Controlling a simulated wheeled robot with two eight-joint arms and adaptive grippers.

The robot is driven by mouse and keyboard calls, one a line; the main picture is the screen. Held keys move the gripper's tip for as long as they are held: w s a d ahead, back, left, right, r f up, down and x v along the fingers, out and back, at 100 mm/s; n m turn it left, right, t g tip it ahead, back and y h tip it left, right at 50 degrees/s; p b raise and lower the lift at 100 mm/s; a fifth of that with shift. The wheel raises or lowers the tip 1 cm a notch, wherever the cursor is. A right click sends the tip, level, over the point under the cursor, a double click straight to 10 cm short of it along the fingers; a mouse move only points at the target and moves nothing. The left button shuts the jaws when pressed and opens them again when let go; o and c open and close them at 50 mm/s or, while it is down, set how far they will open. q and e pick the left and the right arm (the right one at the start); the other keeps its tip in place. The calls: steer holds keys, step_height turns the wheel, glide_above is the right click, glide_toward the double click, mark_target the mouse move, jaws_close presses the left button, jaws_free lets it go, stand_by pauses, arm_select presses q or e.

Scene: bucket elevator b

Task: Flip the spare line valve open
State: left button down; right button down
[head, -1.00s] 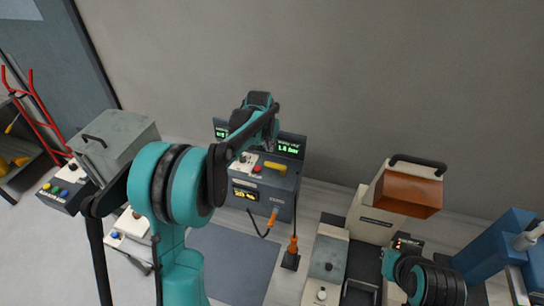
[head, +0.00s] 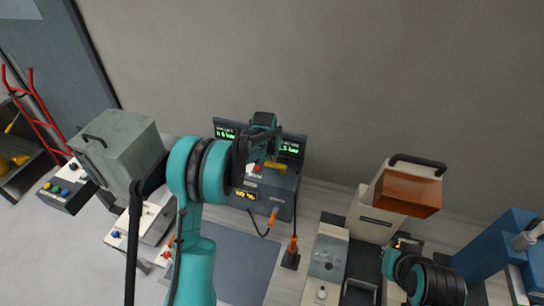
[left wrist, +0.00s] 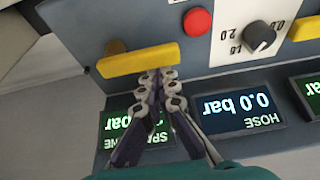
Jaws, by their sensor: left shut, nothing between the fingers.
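The spare line valve's yellow handle (left wrist: 140,58) lies crosswise on the grey panel, beside the partly hidden spare line display (left wrist: 128,125) in the left wrist view. In the head view the yellow handle (head: 275,166) shows at the right of the control box (head: 284,205). My left gripper (left wrist: 160,76) is shut and empty, its fingertips right at the handle's long edge. I cannot tell whether they touch it. In the head view my left gripper (head: 266,150) is over the box, partly hiding it. My right gripper is not in view.
A red button (left wrist: 198,22), a black knob (left wrist: 261,37) and a second yellow handle (left wrist: 305,28) sit near the valve. The hose display (left wrist: 238,112) reads 0.0 bar. A blue-grey mat (head: 245,260) lies in front.

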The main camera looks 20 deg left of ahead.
mark_target(269, 166)
arm_select(q)
steer(key=shift+s+a+n+b, duration=0.1)
steer(key=shift+s+n+b, duration=0.1)
steer(key=shift+n+b, duration=0.25)
steer(key=shift+s+f+n+y+b, duration=0.1)
steer(key=shift+s+n+y+b, duration=0.25)
steer(key=shift+n, duration=0.3)
steer(key=shift+s+f+n+y+b, duration=0.1)
steer(key=shift+s+n+y+b, duration=0.15)
steer(key=shift+n+b, duration=0.25)
steer(key=s+n+b, duration=0.1)
steer(key=n, duration=0.1)
steer(key=s+n+y+b, duration=0.1)
steer(key=n, duration=0.1)
steer(key=shift+r+n+g, duration=0.1)
steer(key=shift+n+g, duration=0.2)
steer(key=shift+g, duration=0.1)
steer(key=n, duration=0.2)
steer(key=s+n+y+b, duration=0.1)
steer(key=shift+s+d+n+g, duration=0.2)
steer(key=shift+d+n+g, duration=0.2)
steer(key=n, duration=0.2)
steer(key=s+d+n+g+b, duration=0.1)
steer(key=n, duration=0.1)
steer(key=shift+s+d+y, duration=0.15)
steer(key=shift+y, duration=0.15)
steer(key=shift+s+d+r+b, duration=0.1)
steer(key=shift+s+d+b, duration=0.15)
steer(key=shift+d+b, duration=0.2)
steer(key=shift+d, duration=0.15)
